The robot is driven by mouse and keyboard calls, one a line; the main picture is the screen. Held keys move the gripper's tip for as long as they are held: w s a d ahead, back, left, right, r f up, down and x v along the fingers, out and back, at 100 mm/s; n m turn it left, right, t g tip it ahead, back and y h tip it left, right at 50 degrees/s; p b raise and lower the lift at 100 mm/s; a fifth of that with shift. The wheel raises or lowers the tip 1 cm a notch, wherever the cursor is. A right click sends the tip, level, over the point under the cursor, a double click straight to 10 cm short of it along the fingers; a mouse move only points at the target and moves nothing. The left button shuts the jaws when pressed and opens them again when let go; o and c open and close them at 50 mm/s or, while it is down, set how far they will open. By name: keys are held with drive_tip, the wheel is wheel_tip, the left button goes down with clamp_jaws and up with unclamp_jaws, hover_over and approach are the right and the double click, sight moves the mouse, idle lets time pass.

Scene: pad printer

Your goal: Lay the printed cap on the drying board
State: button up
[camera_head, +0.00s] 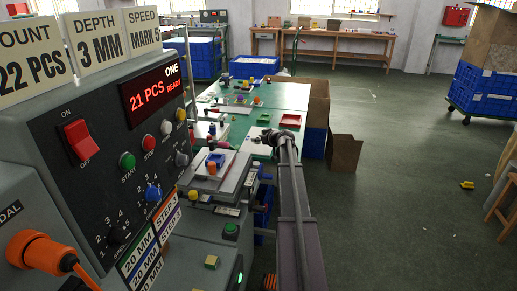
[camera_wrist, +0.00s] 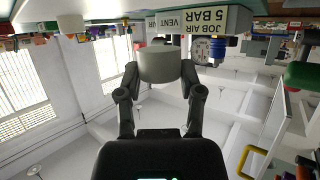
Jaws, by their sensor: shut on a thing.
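My gripper (camera_wrist: 160,78) is shut on a pale grey, round cap (camera_wrist: 160,62) in the wrist view, with one finger on each side of it. No print shows on the side of the cap that I see. In the head view my gripper (camera_head: 268,137) is small and dark at the far end of my arm, over the near part of the green table (camera_head: 284,95); the cap cannot be made out there. Several small coloured pieces stand on the far left part of that table. I cannot tell which surface is the drying board.
The printer's control panel (camera_head: 120,140) fills the left and reads 21 PCS READY. A red tray (camera_head: 290,120) and a green tray (camera_head: 242,118) lie on the table. Cardboard boxes (camera_head: 345,152) stand at its right. The floor further right is mostly clear.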

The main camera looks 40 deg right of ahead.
sight(258, 143)
drive_tip(key=shift+f, duration=0.1)
drive_tip(key=shift+f+b, duration=1.75)
drive_tip(key=shift+b, duration=0.15)
drive_tip(key=shift+f, duration=0.2)
drive_tip(key=o, duration=0.7)
drive_tip(key=shift+o, duration=0.2)
drive_tip(key=shift+r, duration=0.2)
drive_tip(key=shift+s+r, duration=0.15)
drive_tip(key=shift+s, duration=0.05)
drive_tip(key=p+v, duration=0.4)
drive_tip(key=v, duration=0.7)
drive_tip(key=shift+s+p, duration=0.35)
